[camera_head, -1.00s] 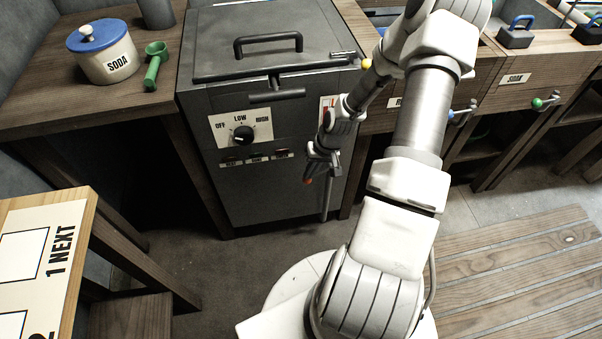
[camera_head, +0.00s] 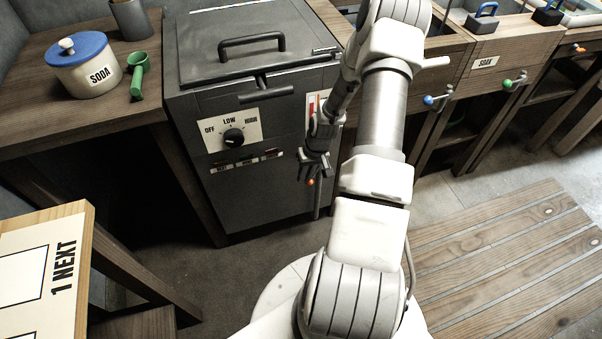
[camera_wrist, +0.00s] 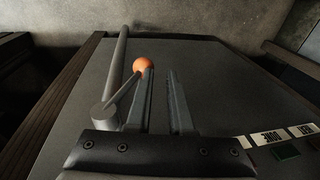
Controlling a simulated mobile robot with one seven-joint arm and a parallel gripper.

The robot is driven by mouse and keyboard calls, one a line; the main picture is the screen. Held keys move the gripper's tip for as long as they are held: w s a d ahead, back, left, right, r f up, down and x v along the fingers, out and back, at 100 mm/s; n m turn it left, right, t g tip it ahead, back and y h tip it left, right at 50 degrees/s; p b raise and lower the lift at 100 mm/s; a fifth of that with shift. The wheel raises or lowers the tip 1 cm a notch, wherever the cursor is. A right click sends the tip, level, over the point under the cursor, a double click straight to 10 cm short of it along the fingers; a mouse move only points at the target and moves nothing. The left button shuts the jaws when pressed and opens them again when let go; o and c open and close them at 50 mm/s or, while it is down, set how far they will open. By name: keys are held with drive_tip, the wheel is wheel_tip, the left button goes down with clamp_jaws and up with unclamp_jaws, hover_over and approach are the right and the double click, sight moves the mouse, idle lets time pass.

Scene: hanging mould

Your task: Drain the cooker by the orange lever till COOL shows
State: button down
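The grey cooker (camera_head: 250,195) stands at the middle of the head view. Its lever shows in the wrist view as a thin rod with an orange ball (camera_wrist: 143,65), slanting from a hub beside a grey pipe (camera_wrist: 118,65). The orange ball also shows low in the head view (camera_head: 311,182). My gripper (camera_wrist: 160,75) is open and empty, with a gap between its fingers. The ball is at the tip of the left finger in the wrist view, not between the fingers; contact cannot be told. The small status labels (camera_head: 248,161) have dark lamps, none clearly lit.
The cooker's dial (camera_head: 233,137) points near LOW. A red-and-white gauge (camera_head: 312,106) is partly behind my arm. A soda jar (camera_head: 82,70) and green scoop (camera_head: 138,75) stand on the left counter. A wooden slatted platform (camera_head: 510,250) lies at right.

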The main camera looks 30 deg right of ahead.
sight(312, 179)
wheel_tip(312, 179, down, 3)
drive_tip(key=shift+d+r, duration=0.1)
drive_tip(key=shift+s+d+f, duration=0.15)
drive_tip(key=shift+d, duration=0.3)
drive_tip(key=shift+s+d+f, duration=0.1)
drive_tip(key=shift+d+f, duration=0.05)
drive_tip(key=shift+d, duration=0.25)
drive_tip(key=shift+d, duration=0.15)
drive_tip(key=shift+r, duration=0.1)
drive_tip(key=shift+a+r, duration=0.15)
drive_tip(key=shift+a, duration=0.05)
drive_tip(key=w+a+r+p, duration=0.1)
drive_tip(key=a+r+p, duration=0.2)
drive_tip(key=a+r, duration=0.4)
drive_tip(key=a, duration=0.4)
drive_tip(key=shift+w+a+r+p, duration=0.15)
drive_tip(key=shift+w+a+p, duration=0.1)
drive_tip(key=shift+w+p, duration=0.1)
idle(5.0)
